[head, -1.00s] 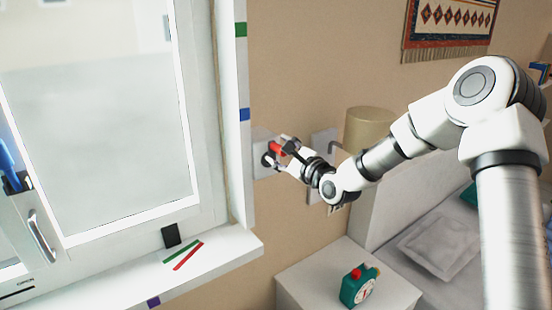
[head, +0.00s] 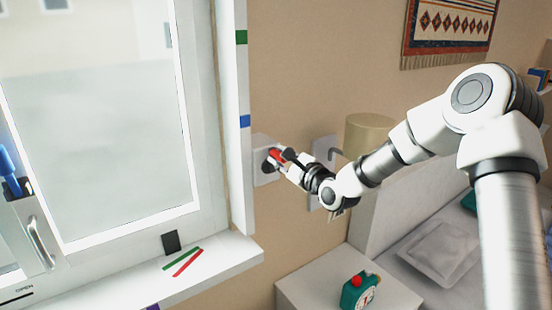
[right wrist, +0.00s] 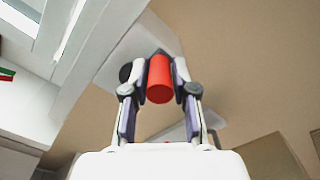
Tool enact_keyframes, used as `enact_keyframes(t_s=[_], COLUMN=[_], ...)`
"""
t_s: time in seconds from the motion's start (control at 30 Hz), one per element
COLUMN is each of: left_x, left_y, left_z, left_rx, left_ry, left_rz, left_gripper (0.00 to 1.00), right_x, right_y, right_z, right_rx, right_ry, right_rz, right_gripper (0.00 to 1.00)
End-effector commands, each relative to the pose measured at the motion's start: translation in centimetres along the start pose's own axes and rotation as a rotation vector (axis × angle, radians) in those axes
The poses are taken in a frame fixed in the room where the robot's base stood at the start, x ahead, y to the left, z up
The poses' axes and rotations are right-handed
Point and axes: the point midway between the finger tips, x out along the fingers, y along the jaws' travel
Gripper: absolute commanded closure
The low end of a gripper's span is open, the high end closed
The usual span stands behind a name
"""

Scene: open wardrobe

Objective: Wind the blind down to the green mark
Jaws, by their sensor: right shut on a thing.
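The red crank handle (head: 276,156) sticks out from a white wall plate (head: 264,175) right of the window. My right gripper (head: 279,158) is shut on it. In the right wrist view the red grip (right wrist: 160,80) sits between the two fingers (right wrist: 160,88), with a dark round part beside it at the plate. The green mark (head: 241,37) is on the white window jamb, above a blue mark (head: 244,120). I cannot make out the blind or its lower edge. My left gripper is not in view.
The window sill (head: 215,268) carries a small dark block (head: 171,243) and crossed green and red strips (head: 186,261). A second wall plate (head: 325,150) with a grey lever is just right of the crank. A teal clock (head: 357,291) stands on the bedside table (head: 310,287) below.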

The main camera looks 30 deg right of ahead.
Motion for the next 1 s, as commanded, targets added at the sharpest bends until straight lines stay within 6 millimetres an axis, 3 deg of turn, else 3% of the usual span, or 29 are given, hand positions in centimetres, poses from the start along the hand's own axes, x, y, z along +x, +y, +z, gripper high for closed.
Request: enact_keyframes(t_s=[0.27, 0.57, 0.8, 1.0], left_x=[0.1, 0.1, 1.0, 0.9], left_y=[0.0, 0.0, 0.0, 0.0], left_z=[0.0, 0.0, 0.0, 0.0], left_rx=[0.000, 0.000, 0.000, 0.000], left_ry=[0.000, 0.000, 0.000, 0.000], left_rz=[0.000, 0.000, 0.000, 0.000], left_gripper=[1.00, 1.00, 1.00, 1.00], right_x=[0.0, 0.0, 0.0, 0.0], right_y=[-1.1, -1.1, -1.2, -1.2], right_z=[-1.7, -1.8, -3.7, -3.8], right_rx=[0.002, 0.001, 0.002, 0.001], right_ry=[0.001, 0.001, 0.002, 0.002], right_rz=[-0.002, -0.001, -0.002, 0.002], right_gripper=[0.80, 0.80, 0.80, 0.80])
